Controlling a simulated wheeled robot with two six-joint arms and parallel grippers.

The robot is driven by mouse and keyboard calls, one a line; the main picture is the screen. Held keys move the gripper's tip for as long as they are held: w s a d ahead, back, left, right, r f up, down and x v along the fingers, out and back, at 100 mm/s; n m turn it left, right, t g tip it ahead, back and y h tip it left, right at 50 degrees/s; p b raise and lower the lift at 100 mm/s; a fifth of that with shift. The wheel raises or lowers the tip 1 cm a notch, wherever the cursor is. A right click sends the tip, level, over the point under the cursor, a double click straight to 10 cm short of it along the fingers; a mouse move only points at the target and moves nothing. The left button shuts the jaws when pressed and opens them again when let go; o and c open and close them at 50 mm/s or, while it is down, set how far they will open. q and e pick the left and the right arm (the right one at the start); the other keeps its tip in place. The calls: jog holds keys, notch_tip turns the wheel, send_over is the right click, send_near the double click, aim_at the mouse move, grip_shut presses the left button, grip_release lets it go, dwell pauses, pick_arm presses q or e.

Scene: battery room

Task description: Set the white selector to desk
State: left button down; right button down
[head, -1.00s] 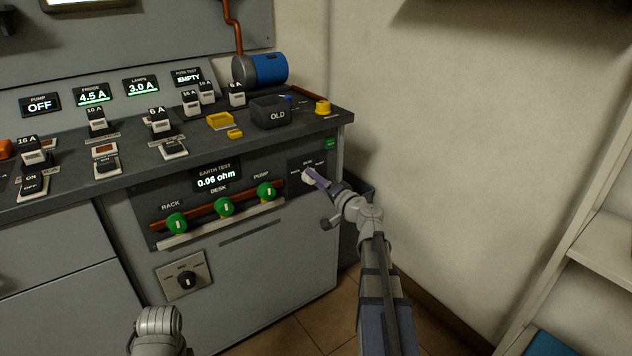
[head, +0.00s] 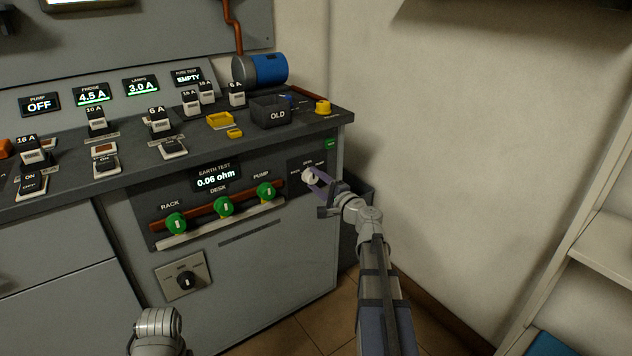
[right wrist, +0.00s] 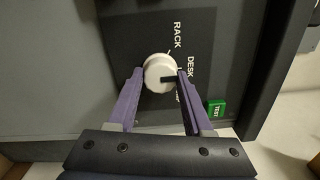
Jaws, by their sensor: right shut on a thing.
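The white selector (head: 308,175) is a round knob on the dark front panel, right of the green-knobbed earth test row. In the right wrist view the selector (right wrist: 157,72) sits between the two purple fingers of my right gripper (right wrist: 161,76), which is shut on it. The gripper (head: 313,180) also shows in the head view. The labels RACK and DESK read clearly beside the knob; a third is partly hidden by a finger. A dark pointer mark on the knob faces the label side, near DESK and the third label; its exact setting I cannot tell. My left gripper is out of view.
A green TEST button (right wrist: 216,108) is close to my right-hand finger in the wrist view. A wall is to the right.

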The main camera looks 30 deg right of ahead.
dwell(0.5)
jog(key=shift+c, duration=1.5)
grip_release()
jog(key=shift+s, duration=0.15)
jog(key=s, duration=0.7)
jog(key=shift+s+d+f, duration=0.15)
jog(key=shift+s+d, duration=0.15)
jog(key=shift+d, duration=0.1)
